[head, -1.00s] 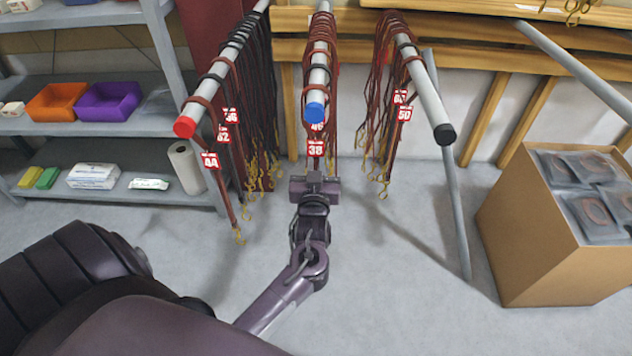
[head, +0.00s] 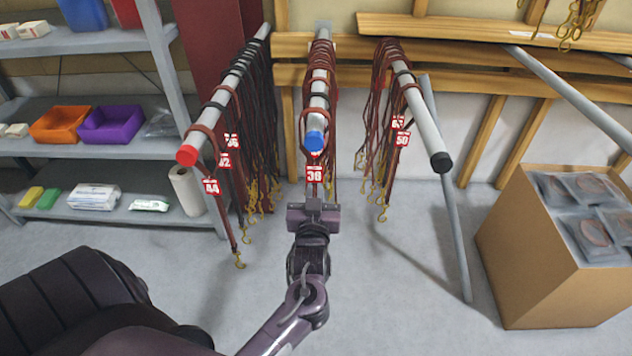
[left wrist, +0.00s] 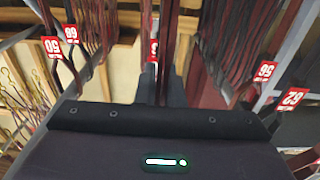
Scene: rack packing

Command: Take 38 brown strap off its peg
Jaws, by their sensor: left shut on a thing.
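The brown strap with the red 38 tag (head: 314,174) hangs at the front end of the middle peg (head: 318,86), which has a blue cap (head: 314,140). Its upper loop shows around the peg close to the cap; whether it touches there I cannot tell. My left gripper (head: 314,206) is below the tag, shut on the strap's lower part. The jaws hide the held part. My right gripper is not in view.
A black-capped peg (head: 442,162) on the right holds more straps. A cardboard box (head: 540,262) stands on the right; grey shelves (head: 95,213) stand on the left. Floor below the pegs is clear.

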